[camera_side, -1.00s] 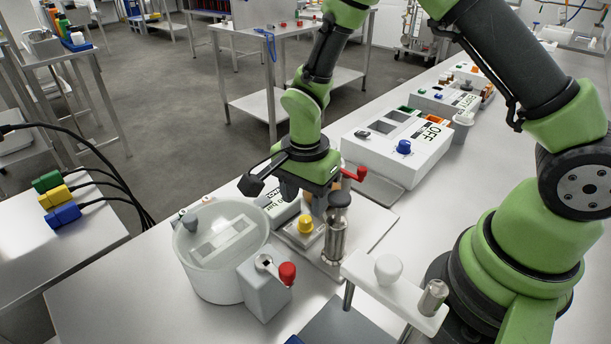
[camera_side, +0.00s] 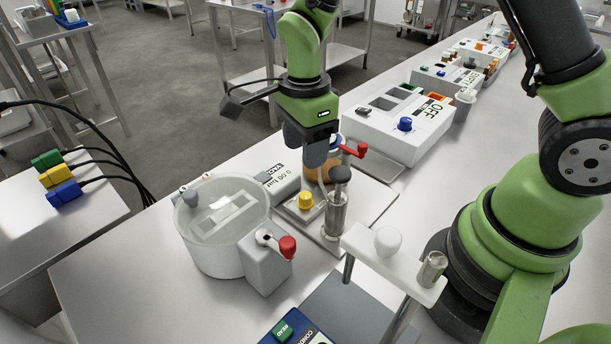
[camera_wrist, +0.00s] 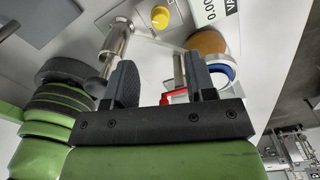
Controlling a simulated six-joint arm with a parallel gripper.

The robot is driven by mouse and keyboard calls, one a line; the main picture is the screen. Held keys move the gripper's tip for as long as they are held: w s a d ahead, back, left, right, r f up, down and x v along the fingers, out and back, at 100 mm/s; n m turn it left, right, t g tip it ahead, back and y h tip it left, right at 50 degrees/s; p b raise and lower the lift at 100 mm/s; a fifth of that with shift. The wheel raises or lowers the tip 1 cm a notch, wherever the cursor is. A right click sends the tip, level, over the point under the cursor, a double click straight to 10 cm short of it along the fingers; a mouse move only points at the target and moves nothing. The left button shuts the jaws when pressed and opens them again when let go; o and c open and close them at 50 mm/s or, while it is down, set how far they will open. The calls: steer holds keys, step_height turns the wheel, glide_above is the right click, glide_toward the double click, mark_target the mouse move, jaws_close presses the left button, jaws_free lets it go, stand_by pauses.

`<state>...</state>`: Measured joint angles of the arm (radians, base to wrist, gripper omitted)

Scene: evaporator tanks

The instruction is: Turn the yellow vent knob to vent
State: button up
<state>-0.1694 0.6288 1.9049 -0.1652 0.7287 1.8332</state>
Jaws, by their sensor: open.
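The yellow vent knob (camera_side: 305,200) sits on a small pale block between the white tank (camera_side: 222,236) and a metal cylinder with a dark top (camera_side: 337,208). In the wrist view the yellow knob (camera_wrist: 160,17) shows near the top edge, with a pale mark on its face. My gripper (camera_side: 308,160) hangs above and behind the knob, clear of it. In the wrist view my gripper (camera_wrist: 158,80) has its fingers apart with nothing held between them. The knob lies beyond the fingertips.
A red-handled valve (camera_side: 354,150) and an amber vessel (camera_side: 322,170) stand close to my gripper. A vacuum display box (camera_side: 278,180) is behind the knob. A red knob (camera_side: 287,246) is on the tank's front block.

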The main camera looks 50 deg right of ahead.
mark_target(306, 194)
step_height(306, 194, down, 10)
steer(key=shift+s+a+m, duration=0.1)
steer(key=shift+m, duration=1)
steer(key=shift+c, duration=0.4)
steer(key=c, duration=0.8)
steer(key=shift+c, duration=0.2)
steer(key=n, duration=0.3)
steer(key=shift+n, duration=2.1)
